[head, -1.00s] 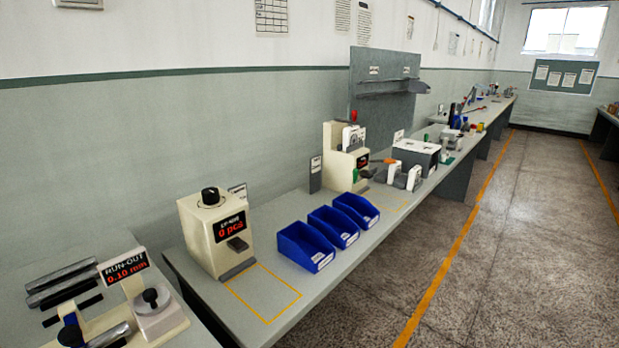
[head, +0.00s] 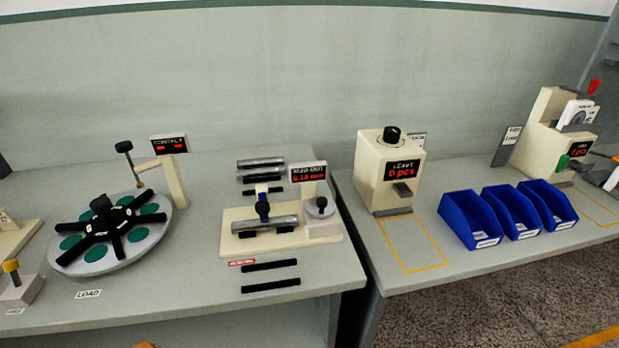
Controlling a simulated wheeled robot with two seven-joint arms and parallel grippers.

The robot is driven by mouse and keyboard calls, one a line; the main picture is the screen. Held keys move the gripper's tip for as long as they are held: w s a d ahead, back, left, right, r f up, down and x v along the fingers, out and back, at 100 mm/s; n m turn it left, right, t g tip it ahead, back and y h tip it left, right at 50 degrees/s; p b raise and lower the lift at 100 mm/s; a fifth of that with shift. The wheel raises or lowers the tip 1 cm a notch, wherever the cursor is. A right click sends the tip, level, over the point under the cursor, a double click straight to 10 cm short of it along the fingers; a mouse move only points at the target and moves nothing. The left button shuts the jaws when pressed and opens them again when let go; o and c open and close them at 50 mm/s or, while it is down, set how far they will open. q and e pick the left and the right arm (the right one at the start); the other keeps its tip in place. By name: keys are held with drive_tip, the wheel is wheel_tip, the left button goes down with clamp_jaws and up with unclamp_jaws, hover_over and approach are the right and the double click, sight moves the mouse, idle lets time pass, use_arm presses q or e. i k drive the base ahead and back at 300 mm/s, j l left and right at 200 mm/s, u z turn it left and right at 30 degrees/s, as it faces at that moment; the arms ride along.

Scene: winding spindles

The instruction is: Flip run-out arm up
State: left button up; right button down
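The run-out station has a cream base (head: 231,243) and stands on the left bench, just left of the view's middle. A grey metal bar (head: 279,222) lies across it on black supports. A small blue and black arm (head: 262,208) stands at the middle of the bar; whether it touches the bar cannot be told. Neither of my grippers is in view.
A round turntable (head: 152,228) with a black spider stands left of the station. Metal bars (head: 261,162) lie behind it, black strips (head: 270,286) in front. Right, past a gap between benches, are a cream counter box (head: 377,165) and blue bins (head: 469,221).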

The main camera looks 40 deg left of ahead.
sight(262, 207)
drive_tip(key=u, duration=1.55)
